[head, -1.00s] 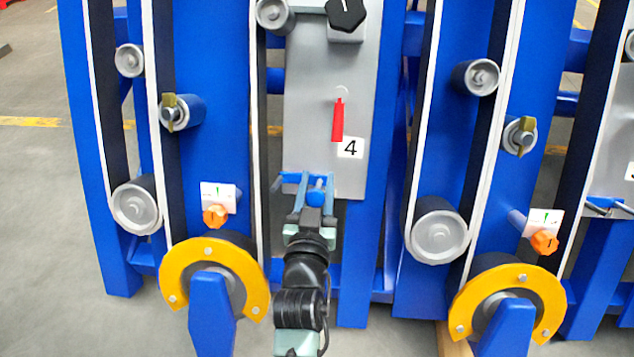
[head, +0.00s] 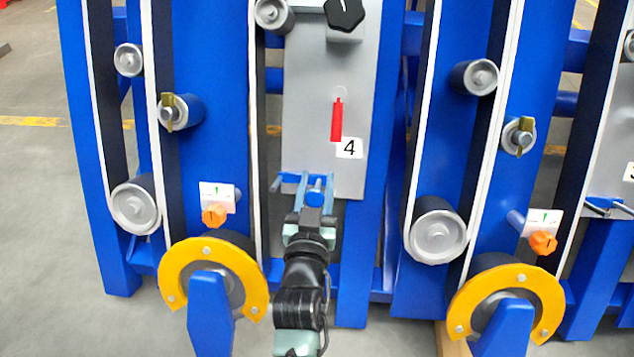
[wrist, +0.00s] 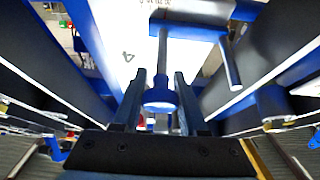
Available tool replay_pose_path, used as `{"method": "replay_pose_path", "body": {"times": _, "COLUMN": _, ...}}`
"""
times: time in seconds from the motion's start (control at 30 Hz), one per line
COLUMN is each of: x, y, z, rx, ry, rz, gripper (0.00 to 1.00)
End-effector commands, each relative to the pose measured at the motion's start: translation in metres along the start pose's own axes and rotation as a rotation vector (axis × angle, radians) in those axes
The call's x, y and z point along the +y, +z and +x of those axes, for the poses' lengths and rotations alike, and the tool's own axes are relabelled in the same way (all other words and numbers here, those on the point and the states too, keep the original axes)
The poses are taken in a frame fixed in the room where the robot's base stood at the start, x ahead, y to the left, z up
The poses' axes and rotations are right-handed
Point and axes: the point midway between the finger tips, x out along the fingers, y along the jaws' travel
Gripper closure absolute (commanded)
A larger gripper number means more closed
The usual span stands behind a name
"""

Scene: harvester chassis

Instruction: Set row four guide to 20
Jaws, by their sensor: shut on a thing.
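The row four plate (head: 310,120) is a grey panel with a label "4" (head: 349,148), a red pointer-like strip (head: 336,122) and a black knob (head: 344,13) at its top. At the plate's lower edge is a blue guide piece with rods on it; its round blue knob (head: 315,186) also shows in the wrist view (wrist: 160,99). My gripper (head: 317,184) reaches up to it from below, its two fingers on either side of the knob and shut on it. No scale reading is legible.
Blue frame posts (head: 360,250) and black belts with white edges flank the plate closely. Yellow half rings (head: 180,255), orange knobs (head: 214,215) and grey rollers (head: 135,207) stand to either side. Open floor (head: 50,200) lies at the left.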

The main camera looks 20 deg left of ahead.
Motion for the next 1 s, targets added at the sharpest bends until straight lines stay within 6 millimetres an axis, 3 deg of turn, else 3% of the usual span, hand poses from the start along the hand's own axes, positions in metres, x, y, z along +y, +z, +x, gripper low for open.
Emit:
{"method": "replay_pose_path", "body": {"times": 0.3, "x": 0.002, "y": 0.001, "z": 0.000, "rx": -0.001, "ry": 0.003, "rz": -0.001, "gripper": 1.00}}
{"method": "replay_pose_path", "body": {"times": 0.33, "x": 0.002, "y": 0.000, "z": 0.000, "rx": -0.001, "ry": 0.003, "rz": -0.001, "gripper": 0.55}}
{"method": "replay_pose_path", "body": {"times": 0.47, "x": 0.002, "y": 0.000, "z": 0.000, "rx": -0.001, "ry": 0.003, "rz": -0.001, "gripper": 0.31}}
{"method": "replay_pose_path", "body": {"times": 0.8, "x": 0.001, "y": 0.000, "z": -0.002, "rx": -0.001, "ry": 0.002, "rz": -0.001, "gripper": 0.30}}
{"method": "replay_pose_path", "body": {"times": 1.0, "x": 0.001, "y": -0.001, "z": -0.022, "rx": -0.004, "ry": 0.002, "rz": -0.001, "gripper": 0.30}}
